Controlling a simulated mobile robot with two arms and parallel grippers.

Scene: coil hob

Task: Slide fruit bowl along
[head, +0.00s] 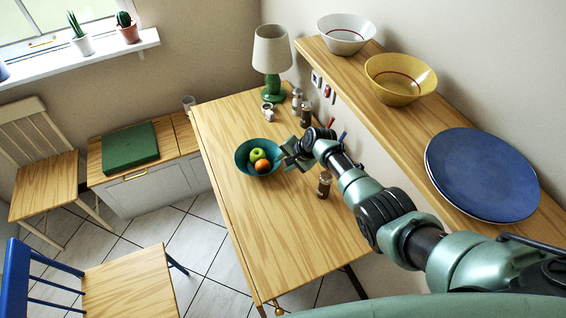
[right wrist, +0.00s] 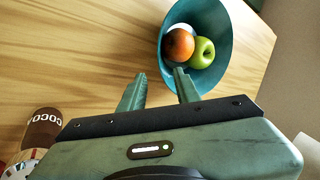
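The teal fruit bowl (head: 243,155) stands upright on the wooden table, with a green apple (head: 257,154) and an orange fruit (head: 262,166) in it. In the right wrist view the bowl (right wrist: 222,28) is at the upper right, and a whitish fruit shows partly behind the orange one. My right gripper (head: 291,153) is just right of the bowl in the head view. In the wrist view its fingers (right wrist: 160,74) are apart, with one fingertip overlapping the bowl's near rim and the other outside it. I cannot tell whether they touch the bowl. My left gripper is not in view.
On the table (head: 240,232), a lamp (head: 272,60) and shakers stand at the back, and a brown-labelled jar (head: 324,184) stands right of the bowl. A shelf (head: 400,118) with bowls and blue plates overhangs the right side. The table's front part is clear.

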